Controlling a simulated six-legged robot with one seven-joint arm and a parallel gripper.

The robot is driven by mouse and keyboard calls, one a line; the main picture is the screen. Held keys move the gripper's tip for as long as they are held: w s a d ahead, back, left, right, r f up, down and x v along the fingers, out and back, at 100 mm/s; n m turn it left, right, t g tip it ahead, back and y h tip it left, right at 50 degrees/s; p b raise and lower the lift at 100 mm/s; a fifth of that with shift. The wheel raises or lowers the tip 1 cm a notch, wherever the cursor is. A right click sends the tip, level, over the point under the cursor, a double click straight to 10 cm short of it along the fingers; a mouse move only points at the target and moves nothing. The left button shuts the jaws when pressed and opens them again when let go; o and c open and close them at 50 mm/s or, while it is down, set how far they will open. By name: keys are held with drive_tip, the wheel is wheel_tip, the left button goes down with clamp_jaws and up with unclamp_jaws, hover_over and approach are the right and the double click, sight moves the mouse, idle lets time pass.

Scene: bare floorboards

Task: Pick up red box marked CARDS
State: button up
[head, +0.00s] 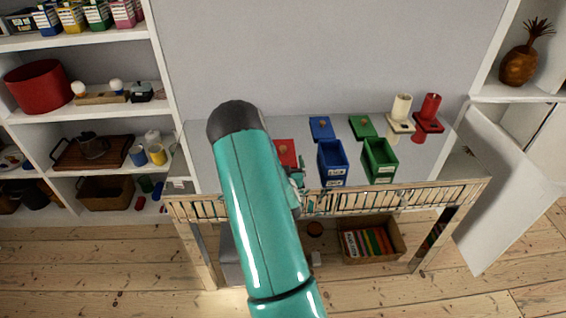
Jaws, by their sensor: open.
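A red flat piece (287,150) shows on the grey table top just right of my teal arm. It looks like a lid, similar to the blue lid (321,128) and green lid (362,127). No red box with a readable CARDS label shows; my arm covers the area just in front of the red piece. An open blue box (332,172) and an open green box (379,168) with white labels stand to the right. My gripper (298,186) is partly hidden by my arm, near the table's front edge, left of the blue box. It is open.
A slatted rail (400,199) runs along the table's front. A cream cup (401,107) and a red cup (431,107) stand on stands at the right. A crate of books (357,258) sits below. White shelves (88,118) stand left; an open white door (510,190) stands right.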

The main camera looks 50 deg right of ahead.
drive_tip(key=c, duration=1)
drive_tip(key=shift+c, duration=0.2)
drive_tip(key=shift+r, duration=0.2)
